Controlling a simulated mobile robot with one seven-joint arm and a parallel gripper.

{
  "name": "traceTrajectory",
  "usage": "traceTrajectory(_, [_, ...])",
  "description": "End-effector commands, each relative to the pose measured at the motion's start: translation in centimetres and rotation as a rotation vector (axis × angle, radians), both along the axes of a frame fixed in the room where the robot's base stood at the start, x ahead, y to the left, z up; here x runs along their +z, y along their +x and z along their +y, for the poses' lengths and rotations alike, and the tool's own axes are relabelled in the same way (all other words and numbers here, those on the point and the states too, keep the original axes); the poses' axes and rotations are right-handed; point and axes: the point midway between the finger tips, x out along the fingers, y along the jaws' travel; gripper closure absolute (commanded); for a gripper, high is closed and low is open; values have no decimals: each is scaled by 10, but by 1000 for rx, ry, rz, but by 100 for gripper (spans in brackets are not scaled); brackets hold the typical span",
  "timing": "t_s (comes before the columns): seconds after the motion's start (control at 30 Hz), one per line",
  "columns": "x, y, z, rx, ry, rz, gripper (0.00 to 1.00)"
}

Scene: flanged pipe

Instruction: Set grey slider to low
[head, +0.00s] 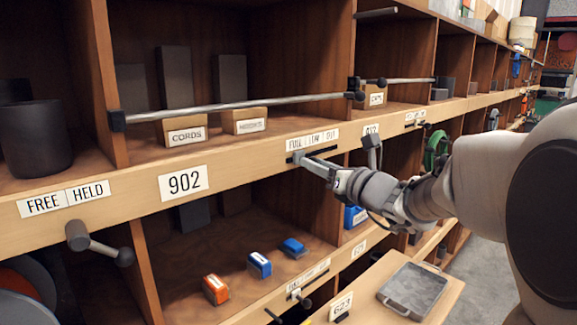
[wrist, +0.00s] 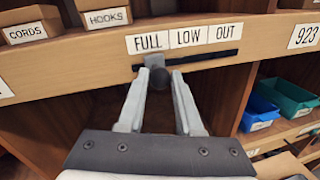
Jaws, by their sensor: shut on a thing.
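The grey slider (wrist: 154,61) sits in a dark horizontal slot (wrist: 215,57) on the wooden rail. Above the slot is a label strip reading FULL (wrist: 150,42), LOW (wrist: 187,37) and OUT (wrist: 226,32). The slider is below FULL, at the left part of the slot. My gripper (wrist: 159,74) has its two fingers on either side of the slider's dark round knob and is shut on it. In the head view my gripper (head: 302,160) reaches the slot from the right, and the fingers mostly hide the slider.
Bins labelled CORDS (head: 185,133) and HOOKS (head: 245,121) stand behind a metal bar (head: 240,107) above the rail. A lever (head: 372,147) projects from the rail just right of the slot. Below are a FREE/HELD lever (head: 98,246), small boxes (head: 259,264) and a grey tray (head: 412,290).

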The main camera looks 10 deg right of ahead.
Motion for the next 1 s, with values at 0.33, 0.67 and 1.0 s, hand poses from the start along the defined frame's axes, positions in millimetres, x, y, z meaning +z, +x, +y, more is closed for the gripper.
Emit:
traceTrajectory(0.33, [1,30,-44,-9,1,-1,100])
traceTrajectory(0.67, [1,30,-44,-6,0,-1,60])
traceTrajectory(1.0, [1,30,-44,-6,1,-2,36])
